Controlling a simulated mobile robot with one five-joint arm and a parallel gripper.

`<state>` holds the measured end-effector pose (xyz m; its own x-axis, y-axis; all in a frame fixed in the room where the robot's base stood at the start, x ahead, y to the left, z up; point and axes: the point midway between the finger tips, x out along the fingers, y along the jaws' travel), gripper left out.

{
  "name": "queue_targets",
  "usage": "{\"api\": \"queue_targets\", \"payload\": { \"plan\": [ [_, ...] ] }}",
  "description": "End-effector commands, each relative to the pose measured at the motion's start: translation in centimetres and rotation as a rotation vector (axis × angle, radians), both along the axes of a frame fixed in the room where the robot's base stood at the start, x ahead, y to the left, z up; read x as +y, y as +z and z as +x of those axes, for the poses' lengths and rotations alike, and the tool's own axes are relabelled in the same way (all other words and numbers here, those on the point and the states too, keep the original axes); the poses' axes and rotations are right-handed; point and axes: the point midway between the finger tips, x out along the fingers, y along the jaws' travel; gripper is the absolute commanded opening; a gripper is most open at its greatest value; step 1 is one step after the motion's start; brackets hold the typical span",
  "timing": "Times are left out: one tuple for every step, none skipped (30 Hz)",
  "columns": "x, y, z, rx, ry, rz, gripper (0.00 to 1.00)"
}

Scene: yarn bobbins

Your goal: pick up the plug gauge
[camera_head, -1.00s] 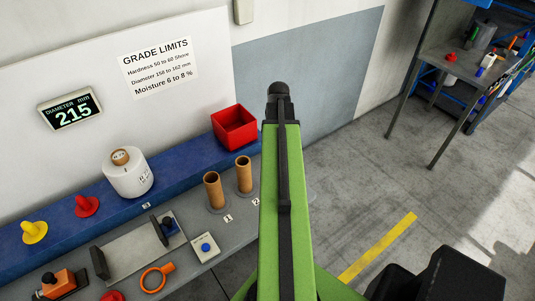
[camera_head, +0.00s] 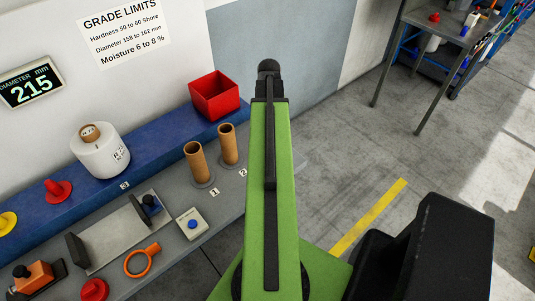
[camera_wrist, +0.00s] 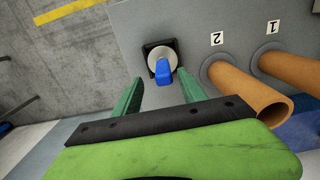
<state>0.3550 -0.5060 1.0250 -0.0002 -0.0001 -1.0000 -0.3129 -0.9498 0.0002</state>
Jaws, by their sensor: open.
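The plug gauge (camera_wrist: 163,65) looks to be the pale metal round piece with a blue handle, set in a square black holder (camera_wrist: 148,48) on the grey bench, in the wrist view. In the head view I cannot see it; my green arm likely covers it. My gripper (camera_wrist: 160,76) shows in the wrist view as two green fingers spread apart. The blue handle lies between and just beyond the fingertips, and nothing is gripped. Whether the fingers are level with the handle in height I cannot tell.
Two brown cardboard tubes (camera_head: 195,163) (camera_wrist: 248,92) stand close beside the holder, at labels 1 and 2. A red bin (camera_head: 214,98), white bobbin (camera_head: 100,155) and orange ring (camera_head: 141,262) are on the bench. Open floor (camera_wrist: 60,60) lies past the bench edge.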

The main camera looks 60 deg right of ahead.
Motion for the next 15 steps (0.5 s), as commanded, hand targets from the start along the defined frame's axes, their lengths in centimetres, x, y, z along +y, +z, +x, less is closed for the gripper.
{"api": "queue_targets", "payload": {
  "plan": [
    [0.0, -1.3, 0.0, 0.000, 0.000, 0.000, 0.49],
    [0.0, -1.4, 0.0, 0.000, -0.001, 0.000, 0.49],
    [0.0, -1.4, 0.0, 0.000, -0.001, 0.000, 0.49],
    [0.0, -1.3, 0.0, 0.000, -0.001, 0.000, 0.49],
    [0.0, -1.2, 0.0, 0.000, -0.001, 0.000, 0.49],
    [0.0, -1.2, 0.0, 0.000, -0.001, 0.000, 0.49],
    [0.0, -1.3, 0.0, 0.000, -0.001, 0.000, 0.49],
    [0.0, -1.5, 0.0, 0.000, -0.001, 0.000, 0.49],
    [0.1, -1.9, 0.0, 0.000, -0.001, 0.000, 0.49],
    [0.1, -2.3, 0.0, 0.000, -0.001, 0.000, 0.49],
    [0.2, -2.7, 0.1, 0.000, 0.000, 0.000, 0.49],
    [0.3, -3.4, 0.1, 0.000, 0.000, 0.000, 0.49],
    [0.4, -4.0, 0.2, 0.000, 0.000, 0.000, 0.49],
    [0.5, -4.5, 0.2, 0.000, 0.000, 0.000, 0.49],
    [0.6, -5.3, 0.2, 0.000, 0.000, 0.000, 0.49]
  ]
}}
